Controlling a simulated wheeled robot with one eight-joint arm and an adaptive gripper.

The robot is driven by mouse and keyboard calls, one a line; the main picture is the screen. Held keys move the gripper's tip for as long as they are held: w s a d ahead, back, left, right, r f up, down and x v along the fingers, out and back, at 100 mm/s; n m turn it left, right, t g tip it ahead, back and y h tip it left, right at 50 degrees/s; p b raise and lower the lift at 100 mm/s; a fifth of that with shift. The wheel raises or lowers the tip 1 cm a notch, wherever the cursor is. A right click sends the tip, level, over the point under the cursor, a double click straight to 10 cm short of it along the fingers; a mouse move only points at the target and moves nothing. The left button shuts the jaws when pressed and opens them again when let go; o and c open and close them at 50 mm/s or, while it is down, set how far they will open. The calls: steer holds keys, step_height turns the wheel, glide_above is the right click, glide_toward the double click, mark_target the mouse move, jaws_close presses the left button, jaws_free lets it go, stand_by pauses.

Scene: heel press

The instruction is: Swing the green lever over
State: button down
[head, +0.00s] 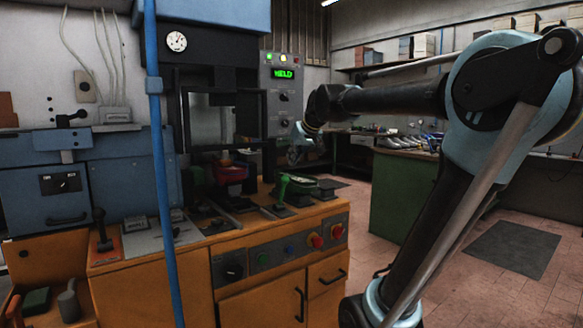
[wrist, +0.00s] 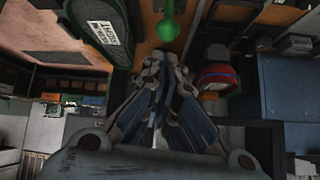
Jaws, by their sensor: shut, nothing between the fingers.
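The lower part of the lever is hard to make out in the wrist view.
A red and blue round object (wrist: 215,76) sits near my fingers. The press frame (head: 183,130) stands behind. A blue vertical pole (head: 163,190) crosses the front left. Open floor lies right of the bench.

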steer(key=shift+v, duration=1.05)
steer(key=shift+d, duration=0.15)
steer(key=s+d+f+m+g+h, duration=0.1)
steer(key=s+d+f, duration=0.4)
steer(key=s+f, duration=0.4)
steer(key=s+d+f+m+g+h, duration=0.1)
steer(key=s+d+f+m+g, duration=0.1)
steer(key=s+d+f, duration=0.4)
steer(key=s+d+f+m+g+h, duration=0.1)
steer(key=s+d+f, duration=0.4)
steer(key=s+f, duration=0.9)
step_height(320, 180, down, 5)
steer(key=shift+d+f+g+h, duration=0.2)
steer(key=shift+g+h, duration=0.4)
